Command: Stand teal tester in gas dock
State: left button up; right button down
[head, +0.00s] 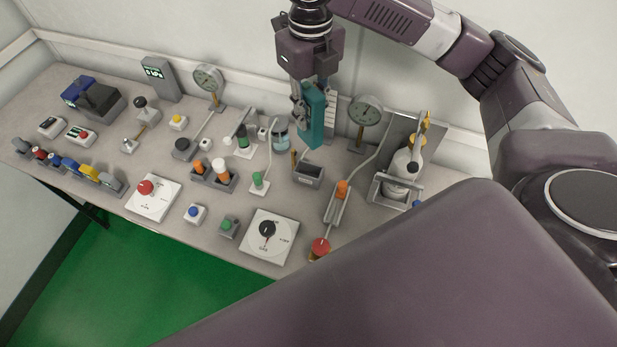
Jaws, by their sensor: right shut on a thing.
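The teal tester (311,118) is a tall block held in the air, slightly tilted, at the back middle of the bench. My right gripper (300,108) is shut on it from above. Below the tester is a small open grey box (308,174) with a label on its front, which looks like the gas dock. The tester's lower end is above and apart from the box. A blue and black tester (95,97) sits in another dock at the far left. My left gripper is not in view.
A dial plate (269,235) and red knob plate (153,197) lie near the front edge.

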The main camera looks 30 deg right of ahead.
jog(key=r+n, duration=0.1)
jog(key=n, duration=0.1)
jog(key=r+n, duration=0.1)
jog(key=n, duration=0.1)
jog(key=w+n, duration=0.1)
jog(key=n, duration=0.1)
jog(key=shift+d+r+b, duration=0.1)
jog(key=shift+r+b, duration=0.2)
jog(key=shift+r, duration=0.1)
jog(key=shift+f, duration=0.15)
jog(key=p, duration=0.1)
send_over(307, 167)
jog(key=s, duration=0.2)
jog(key=shift+n, duration=0.3)
jog(key=f, duration=1.9)
jog(key=shift+a+f, duration=0.25)
jog(key=shift+f, duration=0.05)
jog(key=c, duration=2.2)
grip_release()
jog(key=shift+f, duration=0.15)
jog(key=o, duration=0.5)
